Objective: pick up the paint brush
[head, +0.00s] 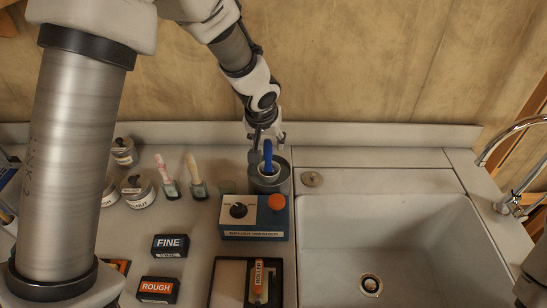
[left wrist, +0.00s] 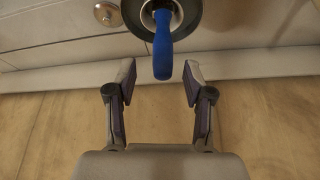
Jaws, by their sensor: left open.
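A blue handle (head: 267,157), which looks like the paint brush, stands up out of a grey round pot (head: 283,184) behind the sink's left corner; its lower end is hidden in the pot. My left gripper (head: 265,134) is above and behind it, against the wall side. In the left wrist view the blue handle (left wrist: 162,52) points toward the gap between the two spread fingers of my left gripper (left wrist: 159,72), which are open and empty. The handle's end lies near the fingertips, with space on both sides. My right gripper is not in view.
A blue box with a knob and orange button (head: 255,231) stands in front of the pot. Pink-handled (head: 163,168) and wooden-handled (head: 192,167) tools stand in jars to the left, beside several tins. The sink (head: 400,240) is at right; a low ledge runs along the wall.

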